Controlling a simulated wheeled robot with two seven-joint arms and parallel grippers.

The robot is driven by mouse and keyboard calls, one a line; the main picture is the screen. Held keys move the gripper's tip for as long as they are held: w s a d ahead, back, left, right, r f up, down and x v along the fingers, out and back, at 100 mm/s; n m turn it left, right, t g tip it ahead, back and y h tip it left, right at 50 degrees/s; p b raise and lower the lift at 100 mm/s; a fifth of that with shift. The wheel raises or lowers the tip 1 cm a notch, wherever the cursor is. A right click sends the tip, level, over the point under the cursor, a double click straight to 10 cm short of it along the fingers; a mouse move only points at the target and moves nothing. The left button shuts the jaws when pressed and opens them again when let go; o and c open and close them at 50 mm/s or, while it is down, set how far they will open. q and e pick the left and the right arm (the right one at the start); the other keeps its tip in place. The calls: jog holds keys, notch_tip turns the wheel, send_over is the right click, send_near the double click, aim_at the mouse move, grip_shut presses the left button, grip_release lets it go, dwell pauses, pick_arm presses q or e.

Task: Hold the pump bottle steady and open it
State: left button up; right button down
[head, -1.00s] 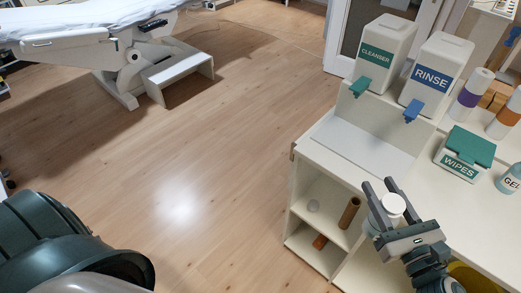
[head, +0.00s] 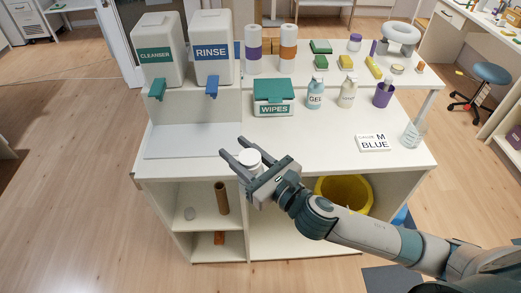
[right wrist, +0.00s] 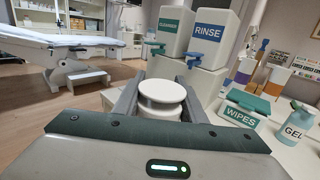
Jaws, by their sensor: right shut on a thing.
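My right gripper (head: 243,165) is shut on a small white round container with a white lid (head: 250,158). It holds it in the air by the front edge of the counter. In the right wrist view the container (right wrist: 160,100) sits upright between the two fingers, and its lower part is hidden by the gripper body. A GEL bottle (head: 315,97) and a cream bottle (head: 348,95) stand on the counter, apart from the gripper. Both look like pump bottles. My left gripper is not in view.
The white counter (head: 210,139) carries a teal-lidded wipes box (head: 273,98), CLEANSER (head: 158,50) and RINSE (head: 212,48) dispensers, and a MASK-like "BLUE" card (head: 374,143). A yellow bin (head: 345,190) stands below. The counter's front middle is clear.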

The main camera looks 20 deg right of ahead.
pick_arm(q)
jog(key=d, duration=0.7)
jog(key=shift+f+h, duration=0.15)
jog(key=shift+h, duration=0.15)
pick_arm(e)
jog(key=d+r+m+t+h, duration=0.1)
jog(key=d+r+m+h, duration=0.1)
jog(key=d+m+h, duration=0.3)
jog(key=d+h, duration=0.3)
jog(key=d, duration=0.3)
jog(key=shift+w+r+m+t, duration=0.15)
jog(key=shift+w+m+t, duration=0.15)
jog(key=shift+t, duration=0.1)
